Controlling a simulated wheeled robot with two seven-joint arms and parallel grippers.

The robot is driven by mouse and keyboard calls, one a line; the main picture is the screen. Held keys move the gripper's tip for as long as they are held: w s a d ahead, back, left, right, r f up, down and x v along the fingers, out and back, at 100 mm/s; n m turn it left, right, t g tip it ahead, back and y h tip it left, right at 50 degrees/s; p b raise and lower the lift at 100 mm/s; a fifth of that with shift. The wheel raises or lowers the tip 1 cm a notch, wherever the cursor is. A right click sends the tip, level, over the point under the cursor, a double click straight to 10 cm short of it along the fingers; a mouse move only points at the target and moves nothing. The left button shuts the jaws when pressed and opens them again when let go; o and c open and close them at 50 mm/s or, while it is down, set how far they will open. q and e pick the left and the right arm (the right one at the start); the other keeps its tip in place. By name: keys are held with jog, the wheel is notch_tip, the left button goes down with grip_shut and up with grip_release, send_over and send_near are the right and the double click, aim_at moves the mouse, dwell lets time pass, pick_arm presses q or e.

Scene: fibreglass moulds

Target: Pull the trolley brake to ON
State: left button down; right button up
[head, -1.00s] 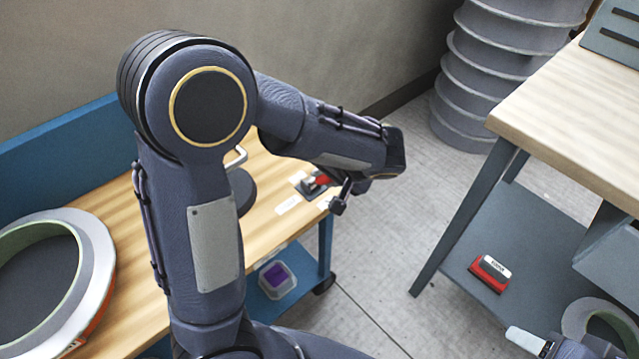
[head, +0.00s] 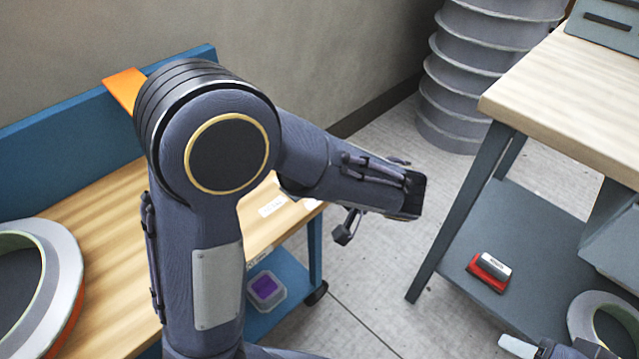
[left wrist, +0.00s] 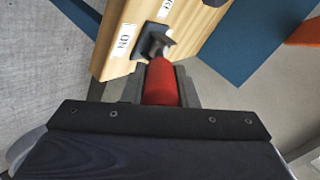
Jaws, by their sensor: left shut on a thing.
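The brake lever has a red grip (left wrist: 161,84) and a dark bracket (left wrist: 153,42) on the pale wooden trolley top (left wrist: 112,62). My left gripper (left wrist: 160,78) is shut on the red grip, one finger on each side. A white ON label (left wrist: 123,40) lies left of the bracket in the left wrist view. A second white label (left wrist: 165,7), cut by the frame edge, is above it. I cannot tell which setting the lever is at. In the head view, my left forearm hides the lever and fingers; a label (head: 272,205) shows on the trolley top.
A ring mould (head: 66,262) sits on the trolley at left. Clear floor (head: 380,265) lies between.

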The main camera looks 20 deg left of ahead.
pick_arm(q)
jog(key=shift+f, duration=0.1)
jog(key=c, duration=1.1)
grip_release()
jog(key=shift+c, duration=0.2)
jog(key=shift+d, duration=0.1)
jog(key=p+v, duration=0.2)
jog(key=v, duration=0.5)
jog(key=shift+d+r, duration=0.25)
jog(key=shift+s, duration=0.1)
